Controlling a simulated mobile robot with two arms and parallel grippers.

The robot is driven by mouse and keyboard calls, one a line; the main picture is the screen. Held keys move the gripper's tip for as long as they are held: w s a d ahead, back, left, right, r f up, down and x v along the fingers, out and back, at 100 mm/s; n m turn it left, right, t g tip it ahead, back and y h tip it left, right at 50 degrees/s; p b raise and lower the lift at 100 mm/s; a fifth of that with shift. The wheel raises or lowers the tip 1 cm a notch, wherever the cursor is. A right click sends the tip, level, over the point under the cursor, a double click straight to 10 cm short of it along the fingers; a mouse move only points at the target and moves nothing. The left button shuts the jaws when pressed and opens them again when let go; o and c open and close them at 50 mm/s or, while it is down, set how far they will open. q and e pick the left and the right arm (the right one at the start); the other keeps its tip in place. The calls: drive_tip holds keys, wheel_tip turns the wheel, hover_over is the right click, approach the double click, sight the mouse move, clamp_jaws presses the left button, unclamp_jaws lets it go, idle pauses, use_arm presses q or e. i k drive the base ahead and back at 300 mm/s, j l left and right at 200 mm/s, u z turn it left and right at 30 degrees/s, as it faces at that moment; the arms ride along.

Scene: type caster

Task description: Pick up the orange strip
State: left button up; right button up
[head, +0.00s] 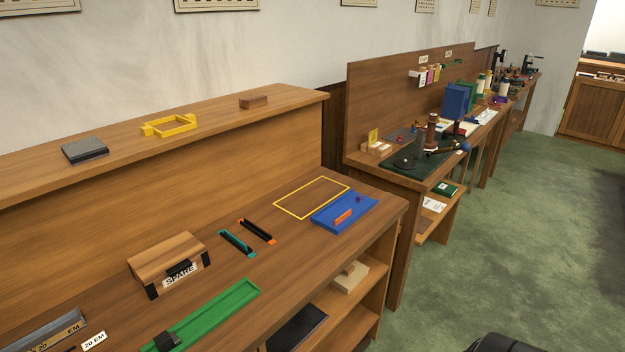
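In the head view a small orange strip (343,216) lies on a blue tray (358,209) near the right end of the near wooden bench. A small dark red or purple piece (358,198) is also on the tray. A narrow black holder with orange ends (257,231) lies further left on the bench, beside a teal and black one (237,243). Neither of my grippers is in view.
A yellow outlined rectangle (312,197) on the bench left of the blue tray is empty. A green tray (208,315), a wooden block marked SPARE (167,257) and a raised back shelf (220,109) stand further left. Green floor (500,250) is open at the right.

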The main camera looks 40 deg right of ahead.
sight(341, 217)
drive_tip(key=z, duration=1.6)
